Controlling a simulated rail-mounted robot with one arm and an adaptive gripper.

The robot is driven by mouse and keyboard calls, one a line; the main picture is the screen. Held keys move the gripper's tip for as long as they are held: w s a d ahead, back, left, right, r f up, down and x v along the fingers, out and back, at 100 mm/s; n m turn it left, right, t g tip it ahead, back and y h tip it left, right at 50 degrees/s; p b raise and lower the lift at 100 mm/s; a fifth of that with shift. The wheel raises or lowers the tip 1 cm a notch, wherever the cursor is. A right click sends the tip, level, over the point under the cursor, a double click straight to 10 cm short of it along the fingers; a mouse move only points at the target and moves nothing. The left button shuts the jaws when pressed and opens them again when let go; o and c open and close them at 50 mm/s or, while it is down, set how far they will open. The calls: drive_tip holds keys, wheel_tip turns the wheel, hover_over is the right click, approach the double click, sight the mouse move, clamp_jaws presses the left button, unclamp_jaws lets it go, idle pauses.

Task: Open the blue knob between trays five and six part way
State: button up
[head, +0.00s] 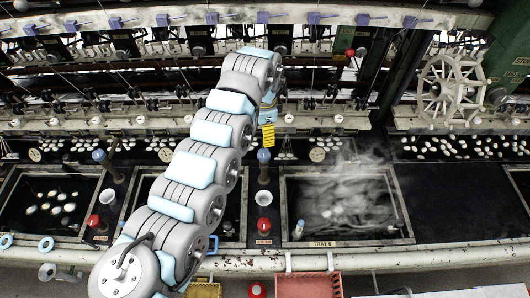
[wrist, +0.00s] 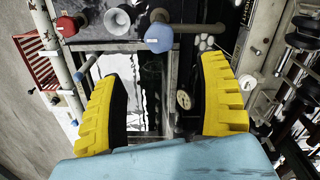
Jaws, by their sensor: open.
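The blue knob (head: 263,155) stands on the dark strip between the steaming tray labelled TRAY 6 (head: 400,242) and the tray to its left (head: 233,243), which my arm partly hides. In the wrist view the blue knob (wrist: 158,38) appears just beyond the fingertips, roughly centred between them. My gripper (head: 267,137) is open, with yellow ridged fingers, above and behind the knob in the head view. In the wrist view my gripper (wrist: 162,62) has its fingers wide apart with nothing between them. I see no contact with the knob.
A white funnel (head: 263,198) and a red knob (head: 264,225) stand on the same strip, nearer the front. Another blue knob (head: 99,155) stands further left. A spoked handwheel (head: 450,90) and machine frame are behind. A pink crate (head: 308,286) is at the front.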

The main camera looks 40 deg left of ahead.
sight(265, 153)
wheel_tip(265, 153, down, 12)
drive_tip(key=shift+r+p, duration=0.2)
drive_tip(key=shift+p, duration=0.3)
drive_tip(key=c, duration=1.2)
